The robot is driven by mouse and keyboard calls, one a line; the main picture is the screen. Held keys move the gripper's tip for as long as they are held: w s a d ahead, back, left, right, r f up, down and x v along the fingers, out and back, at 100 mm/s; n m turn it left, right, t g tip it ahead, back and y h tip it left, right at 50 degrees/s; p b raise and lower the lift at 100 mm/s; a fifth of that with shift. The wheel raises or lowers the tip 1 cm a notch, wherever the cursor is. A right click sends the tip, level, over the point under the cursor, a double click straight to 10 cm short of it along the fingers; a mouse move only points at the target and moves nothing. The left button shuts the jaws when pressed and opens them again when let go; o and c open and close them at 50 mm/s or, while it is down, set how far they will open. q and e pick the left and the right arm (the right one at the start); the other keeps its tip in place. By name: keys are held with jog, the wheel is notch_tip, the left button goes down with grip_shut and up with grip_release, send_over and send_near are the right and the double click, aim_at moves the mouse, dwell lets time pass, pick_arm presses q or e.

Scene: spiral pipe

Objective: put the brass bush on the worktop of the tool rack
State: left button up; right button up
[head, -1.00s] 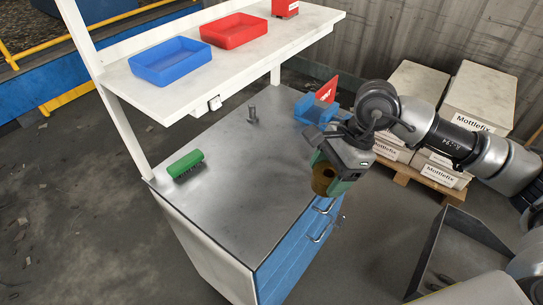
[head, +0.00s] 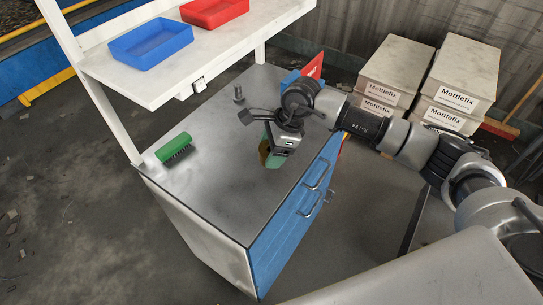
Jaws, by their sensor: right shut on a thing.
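The brass bush (head: 263,151) is held in my right gripper (head: 269,154), which is shut on it. The gripper hides most of the bush. It is over the middle right part of the grey worktop (head: 225,195) of the tool rack, low over the surface. I cannot tell whether the bush touches the worktop. My left gripper is not in view.
A green brush (head: 174,146) lies at the worktop's left edge. A small grey bolt-like piece (head: 238,93) stands toward the back. A blue vise-like thing (head: 289,79) is partly behind my arm. Blue (head: 150,44) and red (head: 214,11) trays sit on the shelf above. The worktop's front is clear.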

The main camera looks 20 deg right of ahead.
notch_tip(320, 180, down, 3)
jog(key=shift+s+f+p, duration=0.1)
jog(key=shift+f+p, duration=0.1)
jog(key=shift+p, duration=0.2)
jog(key=shift+f, duration=0.1)
jog(key=shift+f, duration=0.15)
jog(key=o, duration=1.1)
jog(key=shift+r, duration=0.3)
jog(key=b+v, duration=0.2)
jog(key=v, duration=0.9)
jog(key=shift+d+r, duration=0.25)
jog(key=shift+r, duration=0.1)
